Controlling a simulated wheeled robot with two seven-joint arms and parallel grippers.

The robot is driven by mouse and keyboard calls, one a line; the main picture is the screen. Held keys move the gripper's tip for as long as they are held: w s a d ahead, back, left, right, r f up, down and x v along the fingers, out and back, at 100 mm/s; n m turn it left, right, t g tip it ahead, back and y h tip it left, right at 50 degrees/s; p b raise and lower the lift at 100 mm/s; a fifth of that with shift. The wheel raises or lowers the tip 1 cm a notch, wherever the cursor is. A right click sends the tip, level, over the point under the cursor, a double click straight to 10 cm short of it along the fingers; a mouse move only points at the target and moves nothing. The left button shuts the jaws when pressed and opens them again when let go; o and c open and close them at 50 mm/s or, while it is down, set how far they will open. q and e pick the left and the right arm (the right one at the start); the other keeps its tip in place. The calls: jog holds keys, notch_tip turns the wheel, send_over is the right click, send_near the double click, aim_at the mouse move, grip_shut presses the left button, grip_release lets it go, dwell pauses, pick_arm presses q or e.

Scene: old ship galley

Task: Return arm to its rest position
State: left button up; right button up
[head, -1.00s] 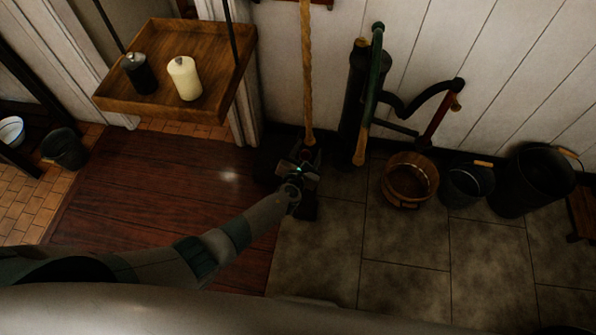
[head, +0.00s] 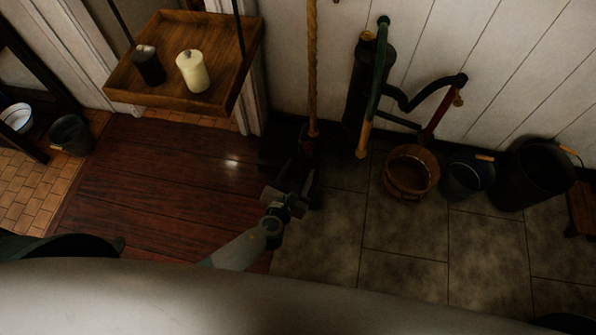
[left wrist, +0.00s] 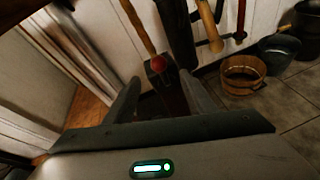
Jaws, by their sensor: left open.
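My left gripper (head: 290,197) is in the middle of the head view, above the edge between the red-brown plank floor and the grey tiles. In the left wrist view its two fingers (left wrist: 160,98) are apart, with nothing between them. Ahead of it a rope-like pole (head: 312,70) hangs along the white wall, with a dark block at its lower end; in the left wrist view a red knob (left wrist: 158,63) shows there. The gripper looks apart from the pole. My right gripper is not in view.
A hanging wooden tray (head: 218,97) with a dark shaker (head: 148,66) and a cream shaker (head: 192,71) is at upper left. A hand pump (head: 370,85) stands at the wall. A wooden bucket (head: 411,172) and dark buckets (head: 466,177) are to the right.

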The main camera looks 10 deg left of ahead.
pick_arm(q)
jog(key=shift+s, duration=0.2)
dwell(0.5)
jog(key=s+a+f+n+g+y+b, duration=0.1)
jog(key=s+a+f+n+g, duration=0.25)
jog(key=s+f+n, duration=0.45)
jog(key=s+a+f+n+g+y+b, duration=0.15)
jog(key=s+a+f+n, duration=0.3)
jog(key=f, duration=0.65)
jog(key=s+a+f+n+g+b, duration=0.2)
jog(key=s+a+f+n+g, duration=0.15)
jog(key=s+f+n, duration=0.45)
jog(key=s+a+f+n+g+b, duration=0.1)
jog(key=s+a+f+n, duration=0.1)
jog(key=s+f+n, duration=0.3)
jog(key=s+a+f+n+g+b, duration=0.1)
jog(key=s+f+n, duration=0.4)
jog(key=s, duration=0.7)
jog(key=s+a+f+n+g, duration=0.2)
jog(key=s+a+f+n, duration=0.1)
jog(key=s+f+n, duration=0.2)
jog(key=s+n, duration=0.2)
jog(key=s, duration=0.1)
jog(key=shift+s+b, duration=0.35)
jog(key=shift+b, duration=0.05)
